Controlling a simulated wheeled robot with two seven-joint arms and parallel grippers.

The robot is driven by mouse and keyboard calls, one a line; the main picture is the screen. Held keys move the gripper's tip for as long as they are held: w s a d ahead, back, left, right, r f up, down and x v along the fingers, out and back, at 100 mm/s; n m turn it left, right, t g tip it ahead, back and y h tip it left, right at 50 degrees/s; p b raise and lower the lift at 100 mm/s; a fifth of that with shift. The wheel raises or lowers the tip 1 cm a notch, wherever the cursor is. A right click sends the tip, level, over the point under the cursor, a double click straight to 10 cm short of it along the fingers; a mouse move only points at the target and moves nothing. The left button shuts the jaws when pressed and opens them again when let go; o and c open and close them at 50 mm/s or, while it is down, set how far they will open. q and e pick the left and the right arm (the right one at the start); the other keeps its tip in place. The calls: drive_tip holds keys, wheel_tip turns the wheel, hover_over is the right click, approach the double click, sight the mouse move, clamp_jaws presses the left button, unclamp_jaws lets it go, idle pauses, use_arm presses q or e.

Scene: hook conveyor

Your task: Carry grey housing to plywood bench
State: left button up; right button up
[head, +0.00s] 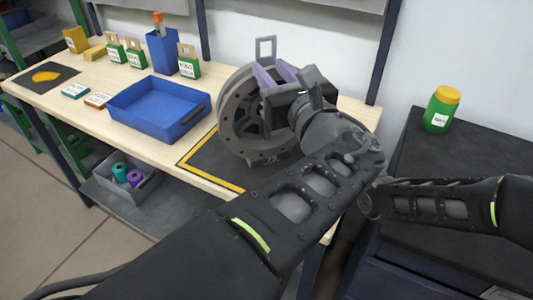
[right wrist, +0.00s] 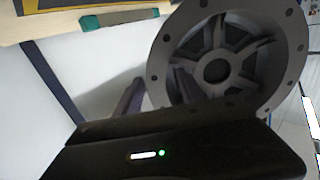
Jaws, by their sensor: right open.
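The grey housing (head: 236,122), a large round ring with bolt holes, stands upright over the yellow-edged dark mat (head: 200,160) on the plywood bench (head: 130,135). Whether it touches the mat is hidden. My left gripper (head: 274,76) is at its upper part, with purple fingers beside a grey loop handle (head: 266,48). Its fingertips are partly covered, so its grip is unclear. In the right wrist view the housing (right wrist: 215,70) shows its spoked face. My right gripper (right wrist: 157,95) is open, its fingers apart beside the housing's rim.
A blue tray (head: 150,115) lies left of the mat. Green boxes (head: 136,55) and a blue bin (head: 163,50) stand behind it. A grey crate (head: 125,185) with spools sits on the lower shelf. A green jar (head: 440,110) stands on a dark cabinet (head: 410,150) at right.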

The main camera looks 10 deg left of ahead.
idle(0.3)
drive_tip(key=v, duration=0.7)
drive_tip(key=shift+s, duration=0.15)
drive_tip(key=shift+d+f, duration=0.1)
drive_tip(key=shift+d, duration=0.1)
idle(0.4)
